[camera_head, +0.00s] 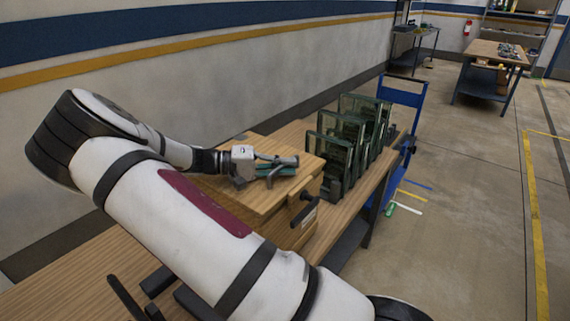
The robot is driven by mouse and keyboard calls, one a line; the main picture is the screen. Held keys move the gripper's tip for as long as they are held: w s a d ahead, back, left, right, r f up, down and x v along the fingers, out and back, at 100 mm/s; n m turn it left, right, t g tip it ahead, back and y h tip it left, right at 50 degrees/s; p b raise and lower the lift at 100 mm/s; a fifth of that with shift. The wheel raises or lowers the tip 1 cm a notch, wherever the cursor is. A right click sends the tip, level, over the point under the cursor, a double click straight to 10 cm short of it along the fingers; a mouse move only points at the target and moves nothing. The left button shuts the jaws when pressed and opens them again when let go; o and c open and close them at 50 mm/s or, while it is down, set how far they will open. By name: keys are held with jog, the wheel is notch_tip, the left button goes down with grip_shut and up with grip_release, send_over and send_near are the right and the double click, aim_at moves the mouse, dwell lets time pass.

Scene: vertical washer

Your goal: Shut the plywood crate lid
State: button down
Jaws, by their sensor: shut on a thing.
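The plywood crate (297,234) stands on the wooden bench, partly hidden behind my arm. Its lid (305,178) lies over the top, flat or nearly so. A seam runs below the lid's front edge; I cannot tell whether a gap is left there. A black handle (304,208) is on the crate's front face. My gripper (287,165) is low over the lid's top, pointing right, with dark and teal parts at its fingers. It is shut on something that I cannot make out. Whether it touches the lid is unclear.
Several dark green framed panes (335,150) stand upright just right of the crate. The bench (75,268) runs along the wall. A blue cart (405,95) is behind the panes. The floor to the right is clear up to a far worktable (497,54).

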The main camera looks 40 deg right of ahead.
jog(key=c, duration=1.7)
grip_release()
jog(key=shift+f, duration=0.35)
jog(key=shift+r, duration=0.1)
jog(key=shift+w+a, duration=0.2)
jog(key=v, duration=1.1)
jog(key=shift+a+r, duration=0.1)
jog(key=shift+a, duration=0.1)
